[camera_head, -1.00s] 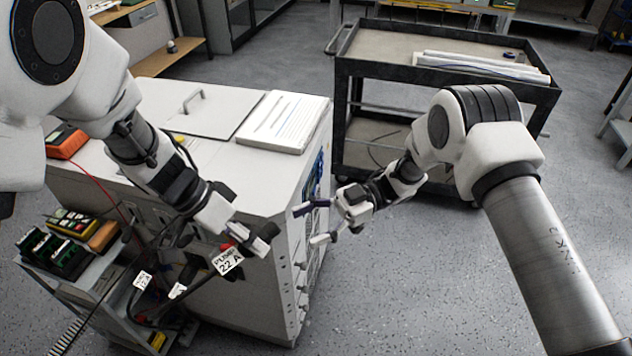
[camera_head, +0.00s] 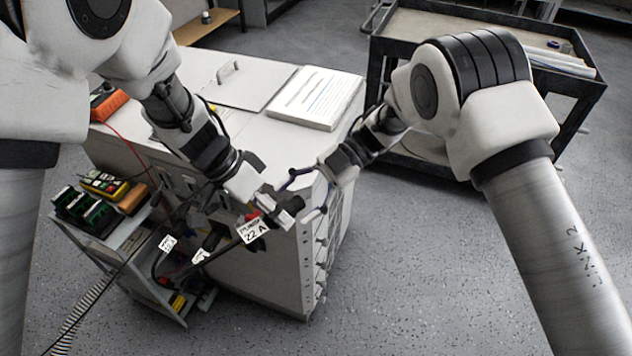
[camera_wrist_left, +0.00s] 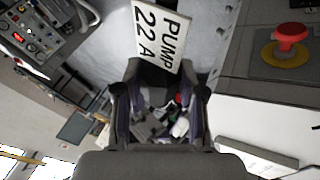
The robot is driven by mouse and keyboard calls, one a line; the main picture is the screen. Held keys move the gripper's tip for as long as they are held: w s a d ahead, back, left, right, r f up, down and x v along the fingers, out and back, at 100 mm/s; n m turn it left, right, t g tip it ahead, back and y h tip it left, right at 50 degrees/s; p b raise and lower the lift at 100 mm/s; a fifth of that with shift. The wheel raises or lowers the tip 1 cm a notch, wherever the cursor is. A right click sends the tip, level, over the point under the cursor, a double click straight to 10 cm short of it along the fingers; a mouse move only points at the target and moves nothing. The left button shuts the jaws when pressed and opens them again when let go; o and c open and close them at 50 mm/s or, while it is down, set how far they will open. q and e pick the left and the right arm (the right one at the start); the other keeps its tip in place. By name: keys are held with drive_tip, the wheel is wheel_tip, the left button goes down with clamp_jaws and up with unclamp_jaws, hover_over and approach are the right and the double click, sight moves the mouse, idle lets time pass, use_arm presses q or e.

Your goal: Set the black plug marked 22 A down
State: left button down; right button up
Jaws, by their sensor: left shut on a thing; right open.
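My left gripper (camera_head: 282,211) is shut on the black plug marked 22 A, in front of the white cabinet's near side. The fingers mostly hide the plug body. Its white PUMP 22 A tag (camera_head: 252,230) hangs beside the fingers, and a black cable (camera_head: 222,250) runs down to the left. The tag also shows large in the left wrist view (camera_wrist_left: 160,33), above the fingers (camera_wrist_left: 158,112). My right gripper (camera_head: 305,197) is open and empty, close to the right of the left gripper.
The white cabinet (camera_head: 225,115) carries a white panel of papers (camera_head: 312,97) and an orange meter (camera_head: 106,101). A low grey cart (camera_head: 130,268) with devices and other tagged cables stands at left. A black trolley (camera_head: 585,105) stands behind right. A red button (camera_wrist_left: 292,32) shows in the wrist view.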

drive_tip(key=shift+s+a, duration=0.1)
drive_tip(key=shift+a, duration=0.05)
clamp_jaws()
use_arm(q)
drive_tip(key=c, duration=0.6)
unclamp_jaws()
